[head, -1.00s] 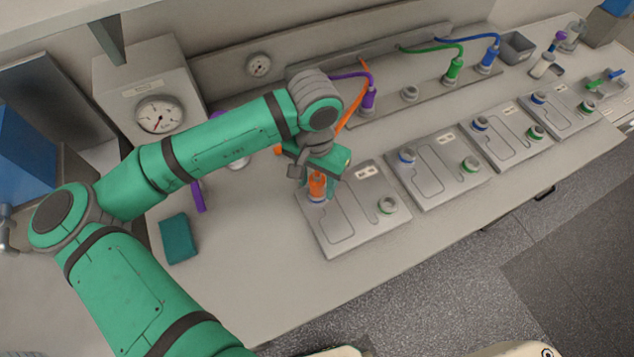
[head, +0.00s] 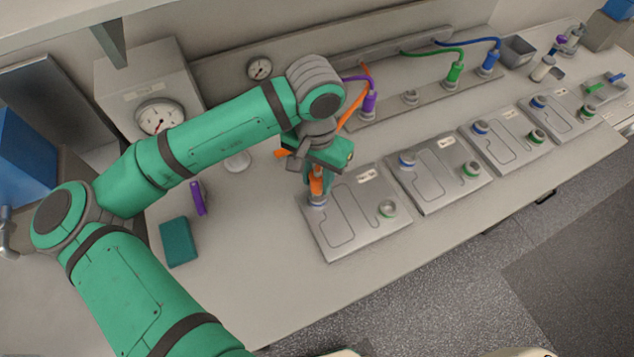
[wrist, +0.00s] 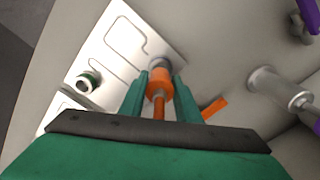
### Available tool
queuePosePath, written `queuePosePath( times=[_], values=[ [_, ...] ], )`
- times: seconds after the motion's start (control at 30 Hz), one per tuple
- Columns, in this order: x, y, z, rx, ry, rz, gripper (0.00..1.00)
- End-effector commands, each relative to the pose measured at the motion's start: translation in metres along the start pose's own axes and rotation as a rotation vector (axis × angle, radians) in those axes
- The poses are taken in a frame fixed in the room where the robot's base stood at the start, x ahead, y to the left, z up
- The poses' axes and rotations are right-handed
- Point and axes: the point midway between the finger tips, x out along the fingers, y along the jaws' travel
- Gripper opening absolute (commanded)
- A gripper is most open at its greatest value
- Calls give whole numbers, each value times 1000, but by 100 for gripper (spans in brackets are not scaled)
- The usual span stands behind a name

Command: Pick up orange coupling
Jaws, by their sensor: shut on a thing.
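The orange coupling (head: 317,182) stands on or just above the blue-ringed port at the left corner of the nearest grey plate (head: 357,215). My gripper (head: 316,188) points down over it and is shut on it. In the wrist view the orange coupling (wrist: 159,84) sits between the two green fingers of my gripper (wrist: 160,88). An orange hose (head: 352,117) runs behind my wrist towards the back rail. Whether the coupling is clear of its port is hidden by the gripper.
Purple (head: 369,101), green (head: 454,71) and blue (head: 488,61) couplings stand on the back rail. More grey plates (head: 440,174) lie to the right. A teal block (head: 178,242) and a purple piece (head: 198,198) lie to the left. The front edge of the table is clear.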

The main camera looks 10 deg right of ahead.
Motion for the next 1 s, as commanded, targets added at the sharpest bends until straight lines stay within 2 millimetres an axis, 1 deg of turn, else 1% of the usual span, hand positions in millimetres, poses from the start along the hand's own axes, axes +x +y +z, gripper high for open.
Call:
queuePosePath(
  times=[0.03,0.17,0.3,0.4,0.6,0.8,1.0],
  values=[
    [-8,8,2,6,2,0,0],
    [-32,27,7,9,3,-2,0],
    [-61,52,16,9,2,-2,0],
    [-70,75,25,8,2,-2,0],
    [-86,109,38,2,1,-1,0],
    [-95,128,44,1,1,0,0],
    [-97,134,45,1,0,1,0]
  ],
)
